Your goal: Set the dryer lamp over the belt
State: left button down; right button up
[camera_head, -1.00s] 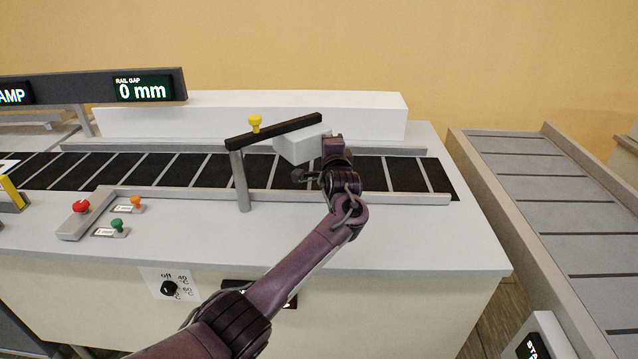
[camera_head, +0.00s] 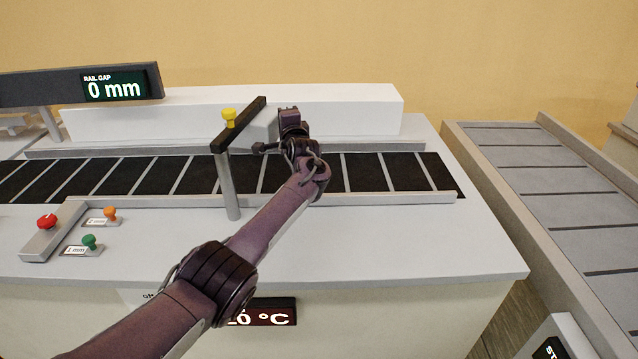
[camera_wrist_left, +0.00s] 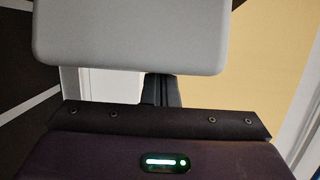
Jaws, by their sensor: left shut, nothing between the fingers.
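The bar points back and slightly right across the black slatted belt (camera_head: 355,172). My left gripper (camera_head: 287,124) is at the right of the lamp head; its fingertips are hidden in the head view. In the left wrist view the lamp head (camera_wrist_left: 130,35) is close in front of the dark, shut fingers (camera_wrist_left: 166,90). Whether they touch is unclear. My right gripper is out of view.
A long white housing (camera_head: 340,105) stands behind the belt. A front rail (camera_head: 390,198) runs along it. Red (camera_head: 46,222), orange (camera_head: 110,213) and green (camera_head: 90,241) knobs are at the front left. Another conveyor (camera_head: 560,195) stands right. A display (camera_head: 113,87) reads 0 mm.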

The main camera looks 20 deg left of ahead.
pick_arm(q)
jog(key=shift+w+a+b, duration=0.15)
jog(key=shift+a+b, duration=0.05)
jog(key=shift+a, duration=0.9)
jog(key=shift+w+a+b, duration=0.15)
jog(key=shift+a, duration=0.9)
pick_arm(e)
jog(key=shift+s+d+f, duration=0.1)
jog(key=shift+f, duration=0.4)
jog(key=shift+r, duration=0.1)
